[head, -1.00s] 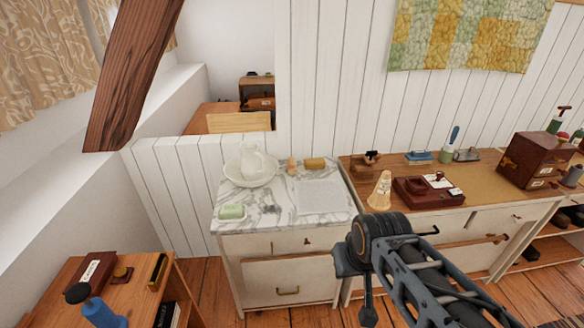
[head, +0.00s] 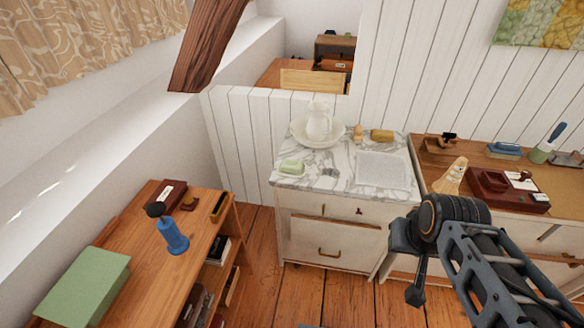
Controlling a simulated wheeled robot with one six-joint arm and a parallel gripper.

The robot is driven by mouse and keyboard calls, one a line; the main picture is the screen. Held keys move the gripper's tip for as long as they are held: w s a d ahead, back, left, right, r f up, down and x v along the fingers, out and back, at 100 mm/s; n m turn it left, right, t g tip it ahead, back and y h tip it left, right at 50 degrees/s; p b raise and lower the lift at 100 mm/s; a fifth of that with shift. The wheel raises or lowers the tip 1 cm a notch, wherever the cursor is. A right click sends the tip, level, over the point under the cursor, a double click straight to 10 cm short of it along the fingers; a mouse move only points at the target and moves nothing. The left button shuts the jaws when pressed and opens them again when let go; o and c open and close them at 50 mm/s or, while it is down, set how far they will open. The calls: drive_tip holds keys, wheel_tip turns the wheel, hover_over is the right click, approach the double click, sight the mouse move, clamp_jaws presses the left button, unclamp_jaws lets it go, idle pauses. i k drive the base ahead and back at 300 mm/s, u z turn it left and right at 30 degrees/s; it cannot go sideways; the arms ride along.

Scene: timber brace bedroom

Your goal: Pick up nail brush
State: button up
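A brown, brush-like block (head: 381,135) lies at the back right of the marble-topped washstand (head: 335,190) in the head view; it may be the nail brush, but it is too small to be sure. A small dark and tan block (head: 220,207) on the low wooden shelf at left could also be a brush. My gripper (head: 414,292) is at the lower right, in front of the washstand and apart from both. Its fingers are seen edge-on and their opening cannot be made out.
The washstand also holds a white pitcher (head: 318,122) in a basin, green soap (head: 291,167) and a white cloth (head: 383,170).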

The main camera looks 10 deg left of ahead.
sight(358, 133)
drive_tip(key=u, duration=0.25)
drive_tip(key=i, duration=1.35)
drive_tip(key=z, duration=0.25)
